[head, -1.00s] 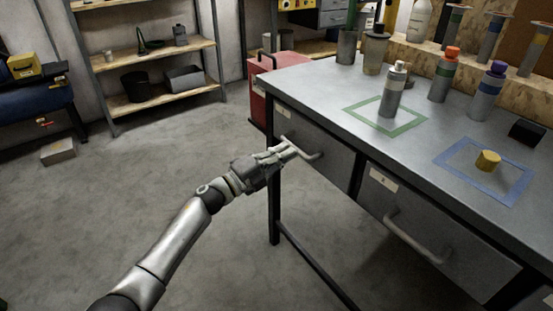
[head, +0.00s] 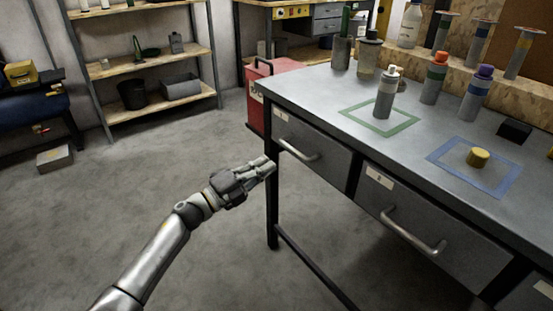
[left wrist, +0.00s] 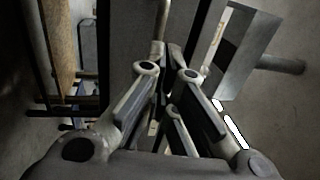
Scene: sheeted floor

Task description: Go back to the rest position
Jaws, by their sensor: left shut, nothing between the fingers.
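My left gripper (head: 266,165) is shut and empty in the head view. It is in front of the workbench's left leg, apart from the handle (head: 299,150) of the left drawer (head: 318,141). In the left wrist view its fingers (left wrist: 168,65) are close together with nothing between them. The left drawer and the right drawer (head: 390,197) both look closed. My right gripper is not in view.
The workbench top (head: 330,88) holds several bottles, a green square outline (head: 352,117), and a yellow cylinder (head: 478,157) inside a blue outline (head: 440,160). A red cabinet (head: 272,82) stands behind it. A shelf rack (head: 155,58) is at the back. Open floor (head: 120,200) lies left.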

